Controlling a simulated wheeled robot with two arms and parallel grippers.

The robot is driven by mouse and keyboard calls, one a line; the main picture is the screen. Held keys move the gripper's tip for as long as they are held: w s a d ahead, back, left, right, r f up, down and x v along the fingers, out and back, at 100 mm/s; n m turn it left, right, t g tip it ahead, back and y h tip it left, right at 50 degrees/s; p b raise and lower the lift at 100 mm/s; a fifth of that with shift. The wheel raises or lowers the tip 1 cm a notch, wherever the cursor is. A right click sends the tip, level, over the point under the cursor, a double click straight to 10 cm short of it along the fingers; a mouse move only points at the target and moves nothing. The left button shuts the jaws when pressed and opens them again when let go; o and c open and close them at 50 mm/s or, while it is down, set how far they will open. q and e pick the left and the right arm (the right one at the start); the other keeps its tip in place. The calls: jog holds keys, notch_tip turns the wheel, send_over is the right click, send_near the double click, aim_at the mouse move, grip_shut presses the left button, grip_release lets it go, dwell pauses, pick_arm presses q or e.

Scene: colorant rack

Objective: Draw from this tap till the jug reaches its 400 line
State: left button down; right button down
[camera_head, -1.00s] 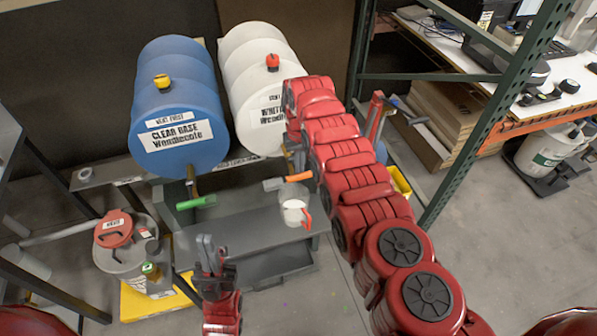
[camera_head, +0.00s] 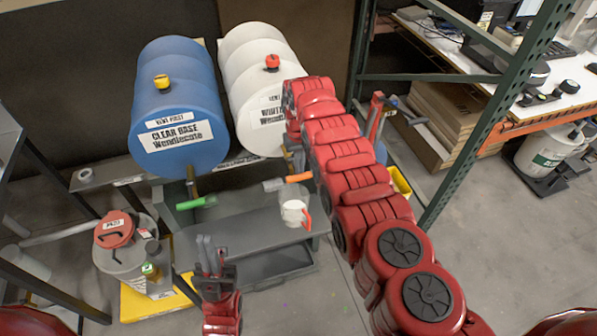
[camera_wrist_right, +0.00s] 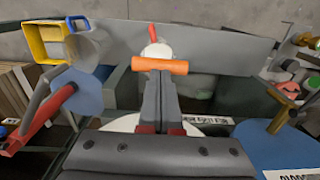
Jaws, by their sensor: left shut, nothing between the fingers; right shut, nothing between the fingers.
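The jug (camera_head: 292,212), pale with a red-orange handle, stands on the grey stand below the white drum (camera_head: 262,85). Its marks and level are too small to read. The orange tap handle (camera_head: 298,177) is just above it. The jug's white top and red handle (camera_wrist_right: 152,48) show behind the orange handle (camera_wrist_right: 160,66) in the right wrist view. My right gripper (camera_wrist_right: 160,82) is shut and empty, its tips right at the orange handle; contact is unclear. My left gripper (camera_head: 207,246) is shut and empty, pointing up in front of the stand.
A blue drum (camera_head: 180,105) with a green tap handle (camera_head: 196,203) is at left. A lidded pail (camera_head: 118,255) and a small bottle (camera_head: 151,270) stand on a yellow mat (camera_head: 140,305). A green rack post (camera_head: 480,130) rises at right. Open floor lies at lower right.

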aim_at(299, 175)
jog(key=shift+f, duration=0.15)
dwell(0.5)
jog(key=shift+f+b, duration=1.55)
jog(key=shift+b, duration=0.1)
jog(key=shift+r, duration=0.1)
notch_tip(299, 175, up, 3)
jog(key=p, duration=0.3)
jog(key=shift+r, duration=0.15)
jog(key=shift+r+p, duration=0.2)
jog(key=shift+p, duration=0.15)
jog(key=shift+f, duration=0.1)
